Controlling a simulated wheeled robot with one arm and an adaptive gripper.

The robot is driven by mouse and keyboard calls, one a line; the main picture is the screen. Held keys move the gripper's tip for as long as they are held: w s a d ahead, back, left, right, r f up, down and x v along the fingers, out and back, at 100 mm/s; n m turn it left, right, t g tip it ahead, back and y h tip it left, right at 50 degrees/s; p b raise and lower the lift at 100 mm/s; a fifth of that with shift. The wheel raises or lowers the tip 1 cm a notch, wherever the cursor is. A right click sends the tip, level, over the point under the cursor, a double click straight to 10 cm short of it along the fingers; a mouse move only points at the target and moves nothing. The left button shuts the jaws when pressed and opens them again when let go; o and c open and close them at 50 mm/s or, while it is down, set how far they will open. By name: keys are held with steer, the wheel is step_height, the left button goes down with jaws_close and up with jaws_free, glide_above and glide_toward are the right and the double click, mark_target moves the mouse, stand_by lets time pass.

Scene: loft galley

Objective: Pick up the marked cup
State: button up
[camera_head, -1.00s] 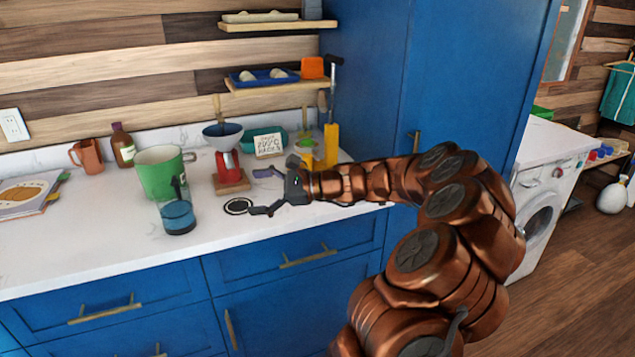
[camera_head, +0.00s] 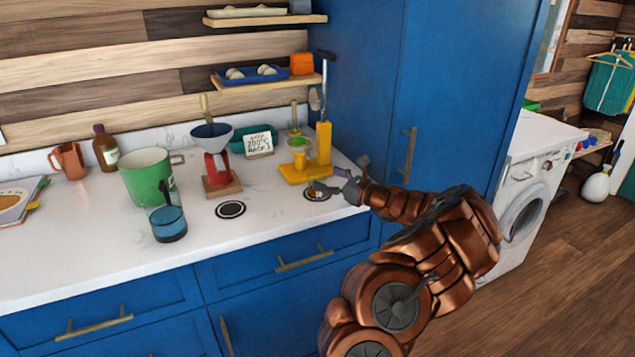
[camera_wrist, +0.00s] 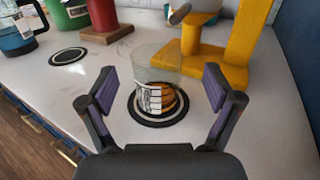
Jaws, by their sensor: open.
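A clear glass cup (camera_wrist: 158,72) with white markings and an orange-brown striped patch low on it stands upright on a round black coaster (camera_wrist: 135,112) in the wrist view. In the head view the cup (camera_head: 318,192) is small and partly hidden by my gripper. My gripper (camera_wrist: 160,88) is open, its two dark fingers apart on the left and right of the cup. The cup appears just ahead of or between the fingertips; I cannot tell how deep. In the head view my gripper (camera_head: 338,184) is low over the counter at the coaster.
A yellow stand (camera_head: 325,145) is close behind the cup. An empty black coaster (camera_head: 230,209), a red grinder-like device (camera_head: 216,165), a green pot (camera_head: 146,178) and a blue jug (camera_head: 168,222) stand to the left. A tall blue cabinet (camera_head: 445,90) is to the right.

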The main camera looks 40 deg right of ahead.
mark_target(316, 175)
steer(key=w, duration=0.2)
steer(key=w+a+p, duration=0.1)
steer(key=w, duration=0.1)
steer(key=c, duration=1.3)
